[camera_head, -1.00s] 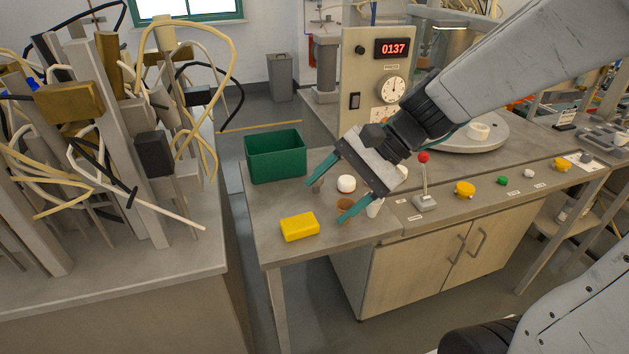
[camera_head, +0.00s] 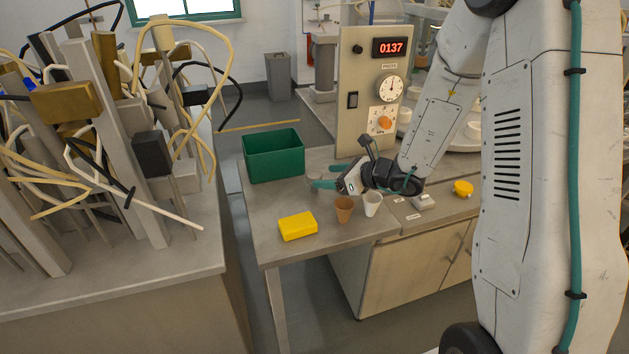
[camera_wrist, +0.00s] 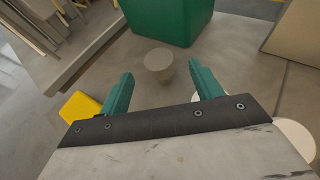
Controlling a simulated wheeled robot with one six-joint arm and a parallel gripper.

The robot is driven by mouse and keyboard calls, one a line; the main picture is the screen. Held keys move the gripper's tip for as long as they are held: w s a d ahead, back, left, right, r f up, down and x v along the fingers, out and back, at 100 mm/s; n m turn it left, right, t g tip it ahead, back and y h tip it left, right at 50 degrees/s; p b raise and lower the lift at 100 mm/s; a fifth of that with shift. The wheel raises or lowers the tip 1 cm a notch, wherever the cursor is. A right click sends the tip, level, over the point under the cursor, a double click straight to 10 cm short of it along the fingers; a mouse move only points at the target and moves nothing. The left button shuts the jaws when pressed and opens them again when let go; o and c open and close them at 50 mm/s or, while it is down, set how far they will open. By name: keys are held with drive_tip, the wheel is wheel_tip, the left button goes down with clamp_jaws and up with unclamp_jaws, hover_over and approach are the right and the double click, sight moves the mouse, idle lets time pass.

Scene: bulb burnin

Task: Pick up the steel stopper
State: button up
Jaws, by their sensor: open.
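The steel stopper (camera_wrist: 159,65) is a short grey tapered cylinder standing on the bench in the wrist view. It appears between and just beyond the tips of my open gripper (camera_wrist: 161,71), with no finger seen touching it. In the head view my gripper (camera_head: 324,176) is low over the bench, its teal fingers pointing left, in front of the green bin. There the stopper is mostly hidden at the fingers and hard to make out.
The green bin (camera_head: 273,157) stands behind the stopper. A yellow block (camera_head: 297,226), a brown cup (camera_head: 344,209) and a white cup (camera_head: 373,204) stand nearer the front. The panel with the red display (camera_head: 372,90) rises behind my arm. Bare bench lies left of my gripper.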

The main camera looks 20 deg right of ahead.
sight(319, 176)
drive_tip(key=shift+x, duration=1.95)
drive_tip(key=c, duration=1.2)
drive_tip(key=shift+o, duration=0.2)
drive_tip(key=shift+r, duration=0.1)
